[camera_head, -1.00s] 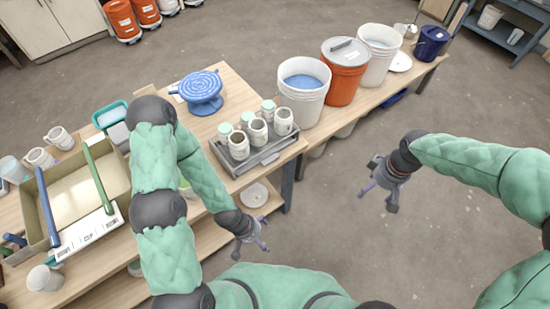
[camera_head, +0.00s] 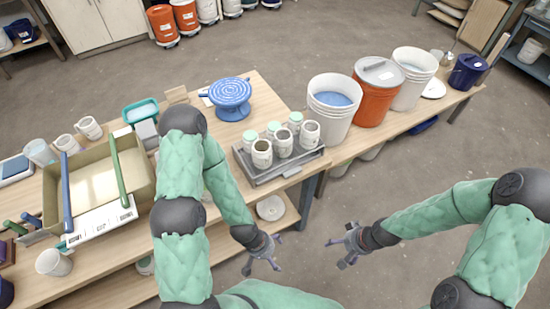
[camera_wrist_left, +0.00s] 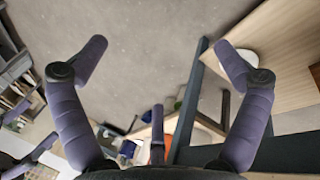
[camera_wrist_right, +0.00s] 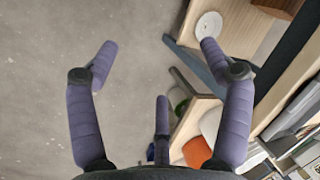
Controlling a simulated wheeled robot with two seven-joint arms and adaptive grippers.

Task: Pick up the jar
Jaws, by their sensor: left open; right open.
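Several small white jars stand in a grey tray (camera_head: 250,172) near the table's right corner, in the head view. The front row has open dark mouths, with a front left jar (camera_head: 262,155), a front middle jar (camera_head: 283,144) and a front right jar (camera_head: 310,134). The back row has pale green tops, such as the back right jar (camera_head: 295,121). My left gripper (camera_head: 264,266) is open and empty, in front of and below the tray, off the table edge. My right gripper (camera_head: 344,244) is open and empty over the floor, right of the left gripper.
A blue banding wheel (camera_head: 232,98) stands behind the tray. White buckets (camera_head: 333,112) and a lidded orange bucket (camera_head: 376,92) stand to its right. A lower shelf holds a white disc (camera_head: 270,208).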

